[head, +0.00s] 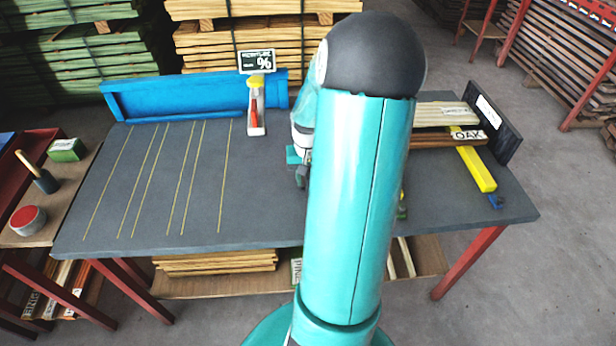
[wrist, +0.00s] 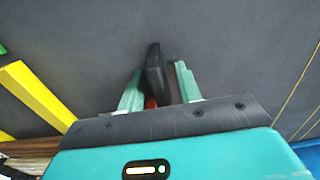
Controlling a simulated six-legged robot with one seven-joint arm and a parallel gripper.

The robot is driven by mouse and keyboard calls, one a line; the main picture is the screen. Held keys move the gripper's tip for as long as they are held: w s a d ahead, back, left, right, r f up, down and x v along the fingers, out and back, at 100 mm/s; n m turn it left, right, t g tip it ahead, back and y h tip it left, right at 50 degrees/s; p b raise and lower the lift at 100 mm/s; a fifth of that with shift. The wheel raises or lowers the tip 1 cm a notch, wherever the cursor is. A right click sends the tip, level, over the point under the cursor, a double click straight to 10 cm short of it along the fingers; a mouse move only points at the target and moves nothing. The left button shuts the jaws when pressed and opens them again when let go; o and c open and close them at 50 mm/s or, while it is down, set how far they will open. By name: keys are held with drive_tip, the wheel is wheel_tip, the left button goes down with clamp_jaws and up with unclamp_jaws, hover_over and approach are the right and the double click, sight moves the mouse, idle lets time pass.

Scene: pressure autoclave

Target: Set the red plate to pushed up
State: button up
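In the head view, a small red part (head: 254,113) sits on a white stand with a yellow top at the back of the grey bench. I cannot tell if it is the red plate. My gripper (head: 299,176) is over the middle of the bench, to the right of and nearer than that stand, partly hidden by my arm. In the wrist view, the two green fingers of my gripper (wrist: 160,80) are apart. A black piece (wrist: 155,72) shows between them, with a gap visible beside the right finger. A bit of red (wrist: 151,102) shows below it, mostly hidden.
A blue rail (head: 180,97) runs along the bench's back edge, beside a small percent sign (head: 257,61). Boards with an OAK label (head: 468,135) and a yellow bar (head: 477,170) lie at the right. The bench's left half (head: 150,180), with yellow lines, is clear.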

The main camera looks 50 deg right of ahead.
drive_tip(key=shift+f, duration=0.15)
clamp_jaws()
drive_tip(key=s+d, duration=0.3)
drive_tip(key=s, duration=0.1)
drive_tip(key=s+d, duration=0.3)
drive_tip(key=d, duration=0.1)
drive_tip(key=shift+s, duration=0.35)
unclamp_jaws()
wheel_tip(320, 180, up, 14)
